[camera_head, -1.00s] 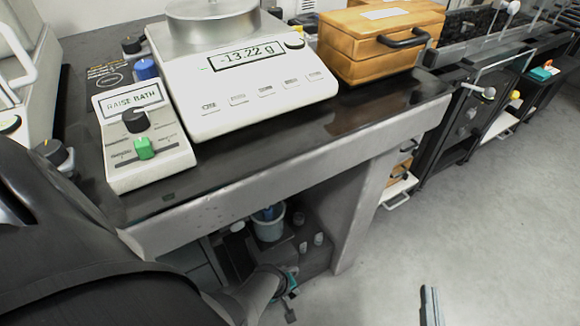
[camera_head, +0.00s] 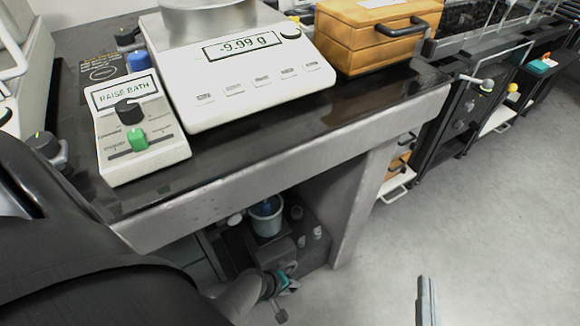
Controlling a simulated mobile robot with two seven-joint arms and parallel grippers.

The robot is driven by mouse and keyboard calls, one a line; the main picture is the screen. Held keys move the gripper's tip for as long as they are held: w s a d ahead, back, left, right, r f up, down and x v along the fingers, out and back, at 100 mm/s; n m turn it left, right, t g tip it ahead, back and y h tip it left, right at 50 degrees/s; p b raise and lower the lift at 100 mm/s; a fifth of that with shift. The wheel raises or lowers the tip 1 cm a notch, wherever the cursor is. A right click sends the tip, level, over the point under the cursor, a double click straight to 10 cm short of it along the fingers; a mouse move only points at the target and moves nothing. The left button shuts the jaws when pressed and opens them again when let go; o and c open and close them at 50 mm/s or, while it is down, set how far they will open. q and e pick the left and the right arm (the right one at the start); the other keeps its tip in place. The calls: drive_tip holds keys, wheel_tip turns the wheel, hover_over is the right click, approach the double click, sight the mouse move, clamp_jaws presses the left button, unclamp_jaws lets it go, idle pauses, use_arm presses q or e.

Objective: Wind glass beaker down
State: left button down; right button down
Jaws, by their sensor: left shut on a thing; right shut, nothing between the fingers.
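The glass beaker (camera_head: 267,222), pale with a blue thing inside, stands under the weighing table on a dark stand (camera_head: 283,250). My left gripper (camera_head: 280,284) is low in front of this stand, shut on a small part that looks like its crank; the fingers mostly hide it. A dark knob (camera_head: 281,315) shows just below the fingers. The balance (camera_head: 240,75) on the table above reads -9.99 g. The small control box (camera_head: 140,130) reads "RAISE BATH". My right gripper (camera_head: 427,292) is shut and empty over the floor at lower right.
The table's front edge (camera_head: 290,165) overhangs the beaker and stand. A wooden box (camera_head: 370,40) sits on the table right of the balance. Small bottles (camera_head: 317,233) stand right of the beaker. Open grey floor (camera_head: 480,220) lies to the right.

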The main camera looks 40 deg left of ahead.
use_arm(q)
drive_tip(key=c, duration=0.7)
unclamp_jaws()
drive_tip(key=p+v, duration=0.6)
drive_tip(key=v, duration=0.1)
drive_tip(key=shift+s+r, duration=0.2)
use_arm(e)
drive_tip(key=s+d+f+g+h, duration=0.2)
drive_tip(key=s+d+g+h, duration=0.2)
drive_tip(key=d+g, duration=0.6)
drive_tip(key=shift+s+d+f+g+h, duration=0.15)
drive_tip(key=shift+d+f+g+h, duration=0.2)
drive_tip(key=shift+h, duration=0.35)
drive_tip(key=shift+a, duration=0.1)
